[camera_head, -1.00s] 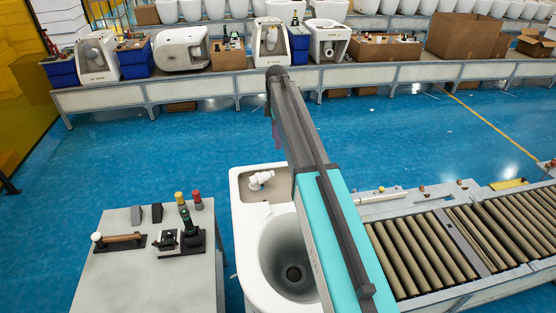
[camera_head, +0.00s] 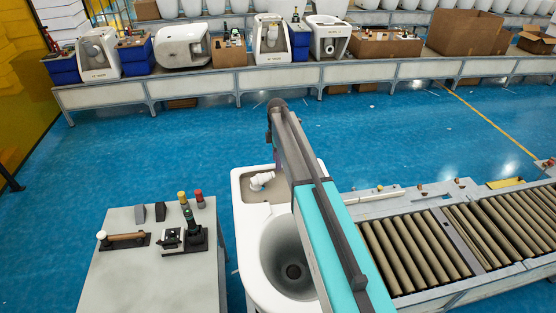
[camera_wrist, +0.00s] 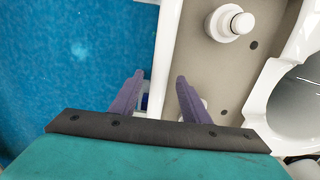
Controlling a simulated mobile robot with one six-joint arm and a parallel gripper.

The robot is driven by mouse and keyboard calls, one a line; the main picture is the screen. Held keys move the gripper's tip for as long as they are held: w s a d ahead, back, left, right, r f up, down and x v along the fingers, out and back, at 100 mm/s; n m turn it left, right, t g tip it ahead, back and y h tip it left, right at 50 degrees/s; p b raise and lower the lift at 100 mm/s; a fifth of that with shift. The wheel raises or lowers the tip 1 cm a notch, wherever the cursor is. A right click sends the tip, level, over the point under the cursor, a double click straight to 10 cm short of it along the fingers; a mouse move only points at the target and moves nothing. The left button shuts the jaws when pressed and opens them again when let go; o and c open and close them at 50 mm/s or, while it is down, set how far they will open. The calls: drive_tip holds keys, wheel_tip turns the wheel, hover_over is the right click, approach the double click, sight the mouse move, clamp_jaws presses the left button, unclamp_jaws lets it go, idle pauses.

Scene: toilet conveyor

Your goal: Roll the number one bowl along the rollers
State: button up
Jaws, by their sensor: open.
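The white toilet bowl (camera_head: 247,259) stands at the left end of the roller conveyor (camera_head: 412,250), partly hidden behind my arm. A white valve fitting (camera_head: 262,180) sits in its tank part. In the wrist view the bowl's white side wall (camera_wrist: 166,60) runs up the middle, with the fitting (camera_wrist: 230,24) at upper right and the bowl opening (camera_wrist: 305,90) at right. My gripper (camera_wrist: 160,80) is open, with one purple finger on each side of the wall. I cannot tell whether the fingers touch it. No number shows on this bowl.
A grey table (camera_head: 150,270) with hand tools and small bottles stands left of the bowl. A long bench (camera_head: 230,82) with toilets, blue bins and cardboard boxes runs along the back. Blue floor (camera_head: 180,135) between them is clear.

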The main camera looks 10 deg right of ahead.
drive_tip(key=shift+f, duration=0.45)
drive_tip(key=shift+c, duration=0.4)
clamp_jaws()
drive_tip(key=shift+d, duration=0.15)
